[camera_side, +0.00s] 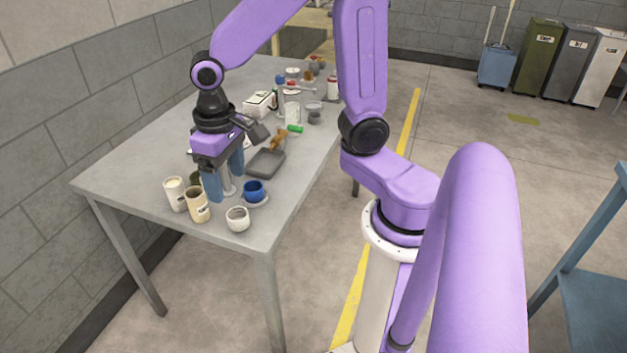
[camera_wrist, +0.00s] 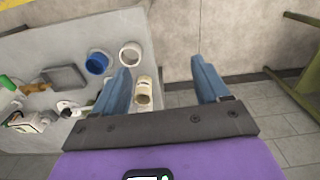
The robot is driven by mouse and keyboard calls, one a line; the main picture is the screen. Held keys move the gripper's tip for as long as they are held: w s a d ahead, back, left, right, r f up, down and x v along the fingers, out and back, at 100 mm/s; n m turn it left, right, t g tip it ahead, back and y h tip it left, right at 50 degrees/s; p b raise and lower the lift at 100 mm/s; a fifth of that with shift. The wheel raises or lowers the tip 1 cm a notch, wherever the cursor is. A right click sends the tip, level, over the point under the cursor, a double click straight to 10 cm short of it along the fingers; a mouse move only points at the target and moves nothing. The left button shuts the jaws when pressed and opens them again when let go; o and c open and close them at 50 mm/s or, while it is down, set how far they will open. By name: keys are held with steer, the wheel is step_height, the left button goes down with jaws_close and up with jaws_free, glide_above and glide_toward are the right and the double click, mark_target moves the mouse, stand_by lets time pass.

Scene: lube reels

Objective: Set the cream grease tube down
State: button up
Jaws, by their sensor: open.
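My gripper (camera_side: 227,190) is open, pointing down low over the near end of the grey table, with its blue fingers spread. A slim pale upright piece (camera_side: 228,186) shows between the fingers in the side view; I cannot tell whether it is the cream grease tube or whether a finger touches it. A cream labelled cylinder (camera_side: 197,205) stands upright just in front of the fingers. In the wrist view the cream cylinder (camera_wrist: 144,91) shows between my fingers (camera_wrist: 166,76), nearer the left one, and apart from the right one.
A grey tray (camera_side: 266,163) lies behind, with several small items and a white box (camera_side: 259,104) farther back. The table's near edge is close.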

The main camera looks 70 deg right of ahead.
steer(key=s+d+r+n, duration=0.1)
steer(key=s+d+n, duration=0.1)
steer(key=s+n, duration=1)
steer(key=shift+s+d+r, duration=0.15)
steer(key=shift+s+d, duration=0.1)
steer(key=shift+s, duration=1.9)
